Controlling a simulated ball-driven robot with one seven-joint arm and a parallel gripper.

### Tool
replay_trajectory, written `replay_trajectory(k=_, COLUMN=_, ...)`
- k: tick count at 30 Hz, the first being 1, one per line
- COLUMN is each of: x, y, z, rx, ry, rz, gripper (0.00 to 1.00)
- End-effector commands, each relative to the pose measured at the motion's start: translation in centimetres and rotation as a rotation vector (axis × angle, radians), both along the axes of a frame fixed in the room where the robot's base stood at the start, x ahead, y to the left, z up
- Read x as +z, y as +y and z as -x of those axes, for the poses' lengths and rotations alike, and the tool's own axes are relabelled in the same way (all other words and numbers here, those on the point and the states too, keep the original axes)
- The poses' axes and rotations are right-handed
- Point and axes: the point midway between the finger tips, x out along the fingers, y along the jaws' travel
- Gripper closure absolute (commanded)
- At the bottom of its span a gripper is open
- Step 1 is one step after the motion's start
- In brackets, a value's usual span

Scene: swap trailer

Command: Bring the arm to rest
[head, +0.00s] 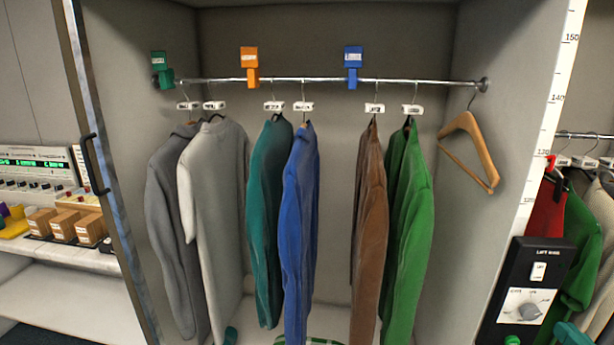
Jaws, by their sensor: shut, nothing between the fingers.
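My arm and my gripper do not show clearly in the head view. The open wardrobe (330,40) fills the middle, with a metal rail (330,81) across it. From left to right hang a dark grey garment (172,200), a light grey one (215,170), a teal one (263,200), a blue one (300,200), a brown one (368,210) and a green one (412,200). A bare wooden hanger (470,145) hangs tilted at the right end.
Green (161,68), orange (249,65) and blue (353,65) markers sit along the rail. A shelf at left holds small boxes (65,224). A door handle (94,163) juts out.

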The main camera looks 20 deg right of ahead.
Motion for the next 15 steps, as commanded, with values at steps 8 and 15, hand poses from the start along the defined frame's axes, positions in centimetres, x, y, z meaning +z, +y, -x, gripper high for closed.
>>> replay_trajectory(k=8, x=-14.3, y=11.7, z=-3.8, rx=0.273, ry=0.525, rz=-0.243, gripper=1.00)
replay_trajectory(k=15, x=-24.2, y=21.2, z=1.7, rx=0.381, ry=1.080, rz=-0.343, gripper=1.00)
